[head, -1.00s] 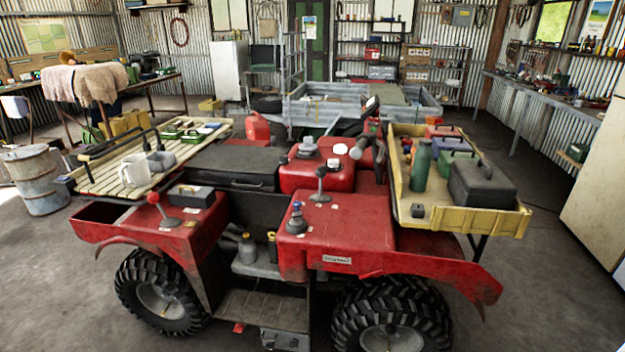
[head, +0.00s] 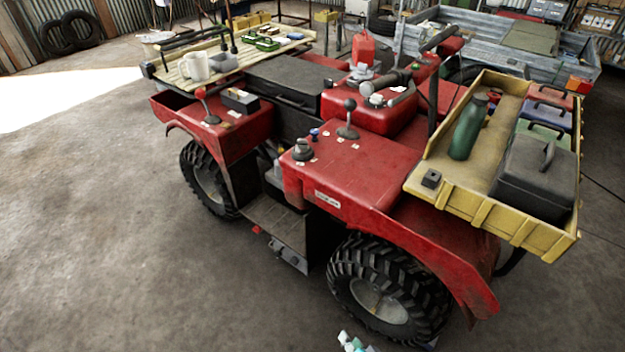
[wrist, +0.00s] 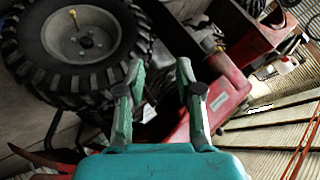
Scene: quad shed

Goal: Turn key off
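The red quad (head: 350,172) stands with its side to me in the head view. A grey knob (head: 302,150) and a small blue piece (head: 315,134) sit on its red front panel, beside a black-knobbed lever (head: 348,120). I cannot tell for certain which small part is the key. My gripper (wrist: 160,72) is open and empty in the wrist view, its two green-grey fingers apart, with the quad's wheel (wrist: 80,42) and red body (wrist: 202,108) beyond. A bit of white and teal, likely my gripper, shows at the bottom of the head view (head: 354,343), low by the near wheel.
A yellow tray (head: 440,205) on the right holds a green bottle (head: 468,128) and a black toolbox (head: 537,178). The near wheel (head: 383,290) and fender stick out. The floor at left is clear.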

